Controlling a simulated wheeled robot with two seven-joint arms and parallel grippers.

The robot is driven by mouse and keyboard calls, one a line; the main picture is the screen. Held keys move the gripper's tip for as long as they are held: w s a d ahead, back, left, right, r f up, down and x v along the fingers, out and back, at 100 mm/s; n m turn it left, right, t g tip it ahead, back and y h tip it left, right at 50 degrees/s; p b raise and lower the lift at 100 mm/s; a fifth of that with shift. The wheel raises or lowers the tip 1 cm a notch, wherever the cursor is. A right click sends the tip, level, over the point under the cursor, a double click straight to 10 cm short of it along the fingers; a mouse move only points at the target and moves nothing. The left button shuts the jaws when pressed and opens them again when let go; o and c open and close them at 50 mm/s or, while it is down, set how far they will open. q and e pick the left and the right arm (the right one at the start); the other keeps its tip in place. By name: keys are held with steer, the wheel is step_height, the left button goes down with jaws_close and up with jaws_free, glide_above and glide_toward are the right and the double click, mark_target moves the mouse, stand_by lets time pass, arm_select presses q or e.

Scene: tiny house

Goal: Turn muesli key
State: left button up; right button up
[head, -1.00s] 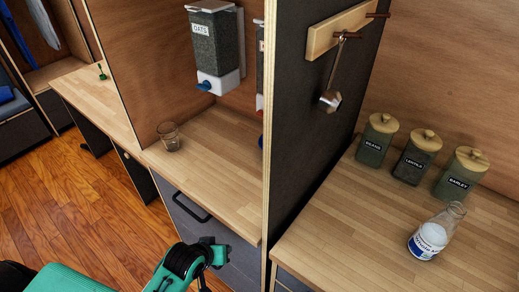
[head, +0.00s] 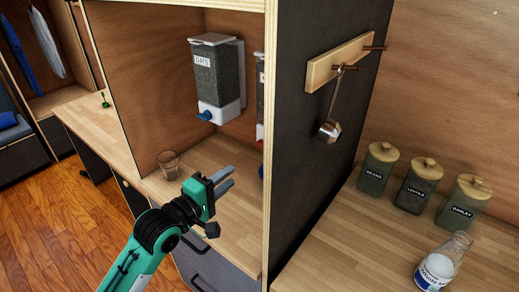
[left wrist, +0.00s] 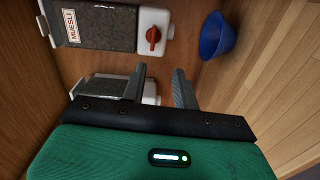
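The muesli dispenser (left wrist: 100,25) shows in the left wrist view, lying sideways in the picture, with its red key (left wrist: 153,37) on a white base. In the head view only a sliver of a second dispenser (head: 260,85) shows past the dark partition. It stands right of the oats dispenser (head: 218,80). My left gripper (head: 230,179) is open and empty, in front of the niche above the counter. In the left wrist view its fingers (left wrist: 160,88) are apart, and the red key is beyond them, not touched. My right gripper is not in view.
A blue bowl (left wrist: 217,36) stands near the muesli dispenser. A glass (head: 168,164) stands on the niche counter (head: 205,155). The dark partition (head: 315,130) stands right of my gripper, with a hanging ladle (head: 331,128). Jars (head: 415,185) and a bottle (head: 440,265) stand beyond it.

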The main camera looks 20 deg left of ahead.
arm_select(q)
steer(key=p+x, duration=0.3)
steer(key=x, duration=1.1)
steer(key=shift+r, duration=0.65)
jaws_close()
